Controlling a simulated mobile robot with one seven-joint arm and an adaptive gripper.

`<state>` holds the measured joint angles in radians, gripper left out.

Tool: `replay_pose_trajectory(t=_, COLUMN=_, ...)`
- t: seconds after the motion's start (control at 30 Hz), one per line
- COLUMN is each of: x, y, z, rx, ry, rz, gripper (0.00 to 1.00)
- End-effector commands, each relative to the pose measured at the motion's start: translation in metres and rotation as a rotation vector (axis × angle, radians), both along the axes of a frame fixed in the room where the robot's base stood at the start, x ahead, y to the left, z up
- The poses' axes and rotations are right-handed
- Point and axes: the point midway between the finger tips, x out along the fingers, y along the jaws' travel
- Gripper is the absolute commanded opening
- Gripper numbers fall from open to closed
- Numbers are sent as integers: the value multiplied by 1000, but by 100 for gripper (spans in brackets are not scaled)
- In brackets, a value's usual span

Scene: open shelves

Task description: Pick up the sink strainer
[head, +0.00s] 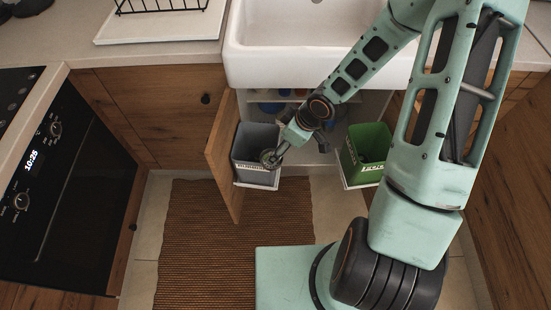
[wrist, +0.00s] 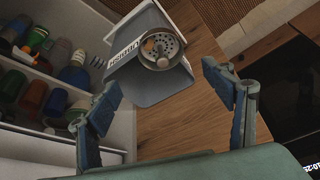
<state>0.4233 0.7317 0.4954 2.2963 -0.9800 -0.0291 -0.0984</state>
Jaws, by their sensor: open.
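The sink strainer (wrist: 162,50) is a round metal piece with small holes and an orange-brown spot. In the wrist view it shows at the grey bin (wrist: 150,90), over its opening or rim; I cannot tell whether it rests on the bin. In the head view, the strainer (head: 268,158) is a small round shape at my gripper's end, above the grey bin (head: 256,141). My gripper (wrist: 160,72) is open, its two fingers wide apart on either side of the strainer in the picture. No contact shows. In the head view my gripper (head: 277,154) is small and partly unclear.
An open wooden cabinet door (head: 222,155) stands left of the grey bin. A green bin (head: 365,150) stands to the right. The white sink (head: 290,60) is above. Shelves with several cups or bottles (wrist: 35,95) show at left in the wrist view. A rug (head: 225,240) covers the floor.

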Motion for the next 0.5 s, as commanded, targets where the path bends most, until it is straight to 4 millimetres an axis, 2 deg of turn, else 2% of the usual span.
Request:
replay_pose_trajectory(t=0.03, x=1, y=3, z=-12, rx=-1, ry=1, rz=2, gripper=75)
replay_pose_trajectory(t=0.13, x=3, y=7, z=-25, rx=-2, ry=2, rz=1, gripper=75)
replay_pose_trajectory(t=0.5, x=7, y=14, z=-49, rx=-3, ry=2, rz=-2, gripper=75)
